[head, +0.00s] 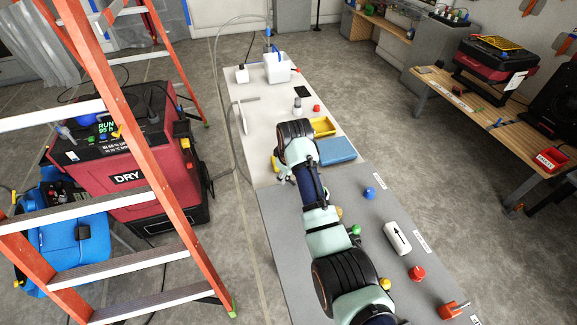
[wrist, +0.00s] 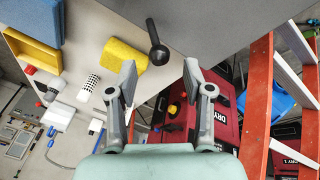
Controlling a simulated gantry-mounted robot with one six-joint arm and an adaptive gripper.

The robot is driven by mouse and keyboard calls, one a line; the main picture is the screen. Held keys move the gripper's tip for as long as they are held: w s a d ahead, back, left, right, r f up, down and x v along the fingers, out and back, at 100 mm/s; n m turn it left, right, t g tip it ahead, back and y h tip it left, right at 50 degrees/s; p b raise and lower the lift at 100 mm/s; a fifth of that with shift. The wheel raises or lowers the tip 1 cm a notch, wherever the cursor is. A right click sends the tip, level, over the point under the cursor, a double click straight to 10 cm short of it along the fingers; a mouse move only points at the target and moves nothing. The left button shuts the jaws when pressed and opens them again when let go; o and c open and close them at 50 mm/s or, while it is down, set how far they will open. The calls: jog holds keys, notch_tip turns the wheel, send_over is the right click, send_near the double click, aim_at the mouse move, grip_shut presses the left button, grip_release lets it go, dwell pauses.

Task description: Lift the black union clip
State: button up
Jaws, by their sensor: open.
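A black piece with a rounded head and a thin stem (wrist: 157,50), which looks like the black union clip, shows in the wrist view near the border of the pale and grey table tops. It lies ahead of and between the fingertips of my gripper (wrist: 160,78), apart from them. My gripper is open and empty, fingers spread wide. In the head view my gripper (head: 285,174) is over the left edge of the pale table, where the clip cannot be made out clearly.
A yellow bin (head: 322,126) and a blue block (head: 337,151) stand close to my arm on the pale table (head: 262,160). The grey table (head: 285,225) holds a white arrow block (head: 397,238) and coloured knobs. A red dryer (head: 125,165) and orange ladder (head: 150,150) stand left.

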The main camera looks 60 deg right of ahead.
jog(key=v, duration=0.7)
dwell(0.3)
